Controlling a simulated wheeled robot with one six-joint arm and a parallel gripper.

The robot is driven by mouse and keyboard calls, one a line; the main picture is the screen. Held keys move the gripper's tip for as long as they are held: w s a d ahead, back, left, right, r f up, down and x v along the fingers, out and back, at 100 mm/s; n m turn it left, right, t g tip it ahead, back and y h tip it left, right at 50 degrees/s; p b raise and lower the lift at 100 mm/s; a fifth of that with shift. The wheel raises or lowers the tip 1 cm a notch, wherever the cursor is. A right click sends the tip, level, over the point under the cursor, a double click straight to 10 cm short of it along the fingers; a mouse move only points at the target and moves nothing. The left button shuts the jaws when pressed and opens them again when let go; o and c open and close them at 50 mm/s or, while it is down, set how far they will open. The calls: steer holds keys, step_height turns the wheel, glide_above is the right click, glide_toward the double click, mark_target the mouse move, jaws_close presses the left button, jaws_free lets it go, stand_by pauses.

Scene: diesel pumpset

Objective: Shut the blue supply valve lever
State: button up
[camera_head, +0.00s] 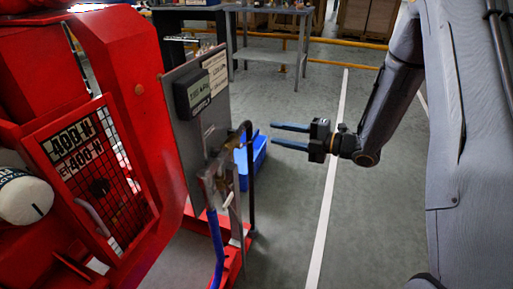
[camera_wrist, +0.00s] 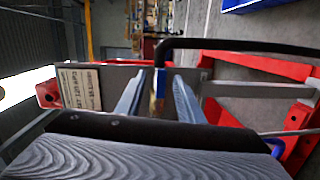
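My gripper (camera_head: 274,134) is open and empty in the head view, its two blue-grey fingers pointing left toward the valve panel. It is to the right of the grey panel (camera_head: 190,140) and a black upright pipe. In the wrist view my gripper (camera_wrist: 159,77) shows its fingers apart, with a small brass-and-blue piece (camera_wrist: 159,88) seen between them. I cannot tell whether that piece is the supply valve lever. Brass fittings (camera_head: 212,168) sit low on the panel in the head view. A blue hose or handle (camera_head: 216,245) hangs below them. The lever's position is unclear.
A black bent pipe (camera_head: 249,180) stands between the panel and my gripper; it also crosses the wrist view (camera_wrist: 235,45). A red pumpset (camera_head: 125,70) fills the left. A blue crate (camera_head: 257,160) is on the floor behind. Floor right of the pipe is clear.

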mark_target(257, 135)
steer(key=a, duration=0.2)
steer(key=a+n+y, duration=0.1)
steer(key=a, duration=0.2)
steer(key=w+a+f+n+g+y+b, duration=0.1)
steer(key=a, duration=0.1)
steer(key=shift+a+f, duration=0.1)
steer(key=shift+a, duration=0.25)
steer(key=shift+c, duration=0.4)
jaws_close()
